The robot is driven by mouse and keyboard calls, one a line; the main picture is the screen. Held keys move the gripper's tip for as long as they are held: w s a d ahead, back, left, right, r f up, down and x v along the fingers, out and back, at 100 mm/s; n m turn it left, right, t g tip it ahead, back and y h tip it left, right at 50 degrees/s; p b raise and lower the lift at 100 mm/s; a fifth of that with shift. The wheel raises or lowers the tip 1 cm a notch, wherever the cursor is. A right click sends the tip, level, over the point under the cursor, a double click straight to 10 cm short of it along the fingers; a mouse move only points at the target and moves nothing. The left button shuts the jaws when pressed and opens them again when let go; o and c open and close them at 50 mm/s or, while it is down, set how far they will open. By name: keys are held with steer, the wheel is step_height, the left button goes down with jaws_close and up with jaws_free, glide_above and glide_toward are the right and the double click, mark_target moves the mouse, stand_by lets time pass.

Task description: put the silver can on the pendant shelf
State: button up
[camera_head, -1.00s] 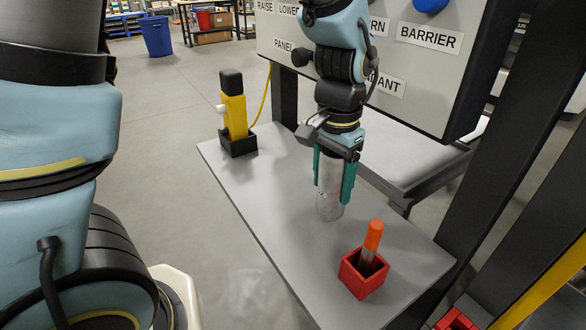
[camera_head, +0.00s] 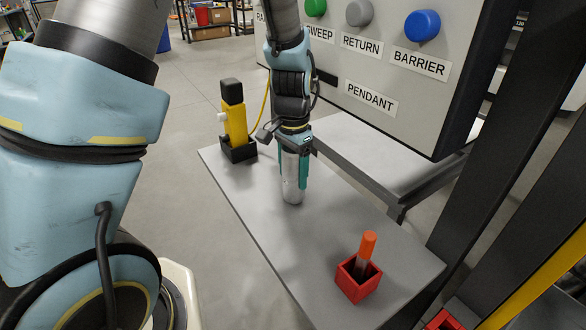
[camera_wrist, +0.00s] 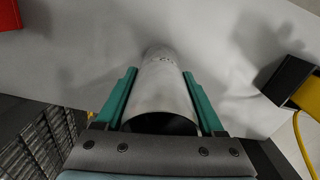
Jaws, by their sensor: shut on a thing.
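The silver can (camera_head: 291,190) is upright between the green fingers of my gripper (camera_head: 293,178) in the head view. My gripper is shut on it. Its lower end is at or just above the grey shelf (camera_head: 320,245); I cannot tell whether it touches. In the wrist view the can (camera_wrist: 162,95) lies between both fingers (camera_wrist: 160,100), with the pale shelf surface beyond it. The shelf is below a panel with a PENDANT label (camera_head: 371,98).
A yellow pendant (camera_head: 235,122) in a black holder stands at the shelf's far left end. A red box (camera_head: 358,281) with an orange-topped tool (camera_head: 368,245) stands at the near right. The control panel (camera_head: 440,105) rises behind. The shelf's middle is clear.

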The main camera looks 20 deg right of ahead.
steer(key=shift+f, duration=0.1)
steer(key=shift+f, duration=0.15)
steer(key=o, duration=1.3)
step_height(320, 180, up, 12)
steer(key=shift+r+b, duration=0.25)
steer(key=shift+b, duration=0.65)
steer(key=a+f+n+t, duration=0.1)
steer(key=a+f+n, duration=0.3)
steer(key=a+n, duration=0.8)
steer(key=a, duration=1.6)
steer(key=shift+w+a+n+t, duration=0.25)
steer(key=shift+n+t, duration=0.05)
steer(key=shift+n, duration=0.1)
